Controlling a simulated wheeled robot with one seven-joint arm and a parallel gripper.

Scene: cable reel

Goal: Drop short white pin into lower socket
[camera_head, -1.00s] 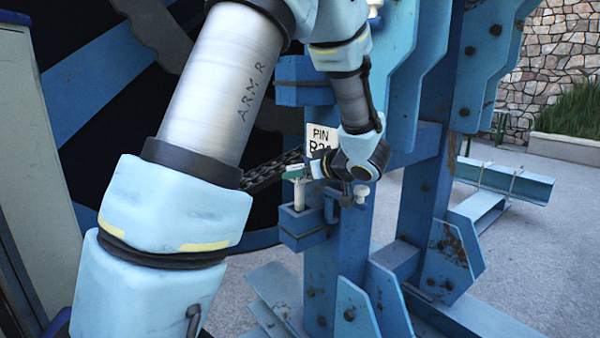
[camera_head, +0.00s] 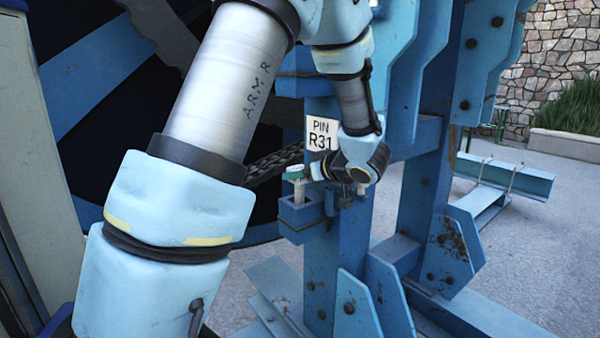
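The short white pin (camera_head: 299,190) stands upright at the mouth of the lower socket (camera_head: 301,222), a blue block on the side of the blue post. Its lower end is hidden behind the socket's rim and seems to be inside. A green piece (camera_head: 294,173) shows at the top of the pin. My gripper (camera_head: 300,174) reaches in from the right at the pin's top and appears shut on it. The fingers are small and partly hidden by the wrist.
A sign reading PIN R31 (camera_head: 321,134) is on the post just above my gripper. The blue post (camera_head: 345,245) stands close behind the wrist. A dark chain (camera_head: 272,165) hangs to the left. A blue beam (camera_head: 505,177) lies on the open ground at right.

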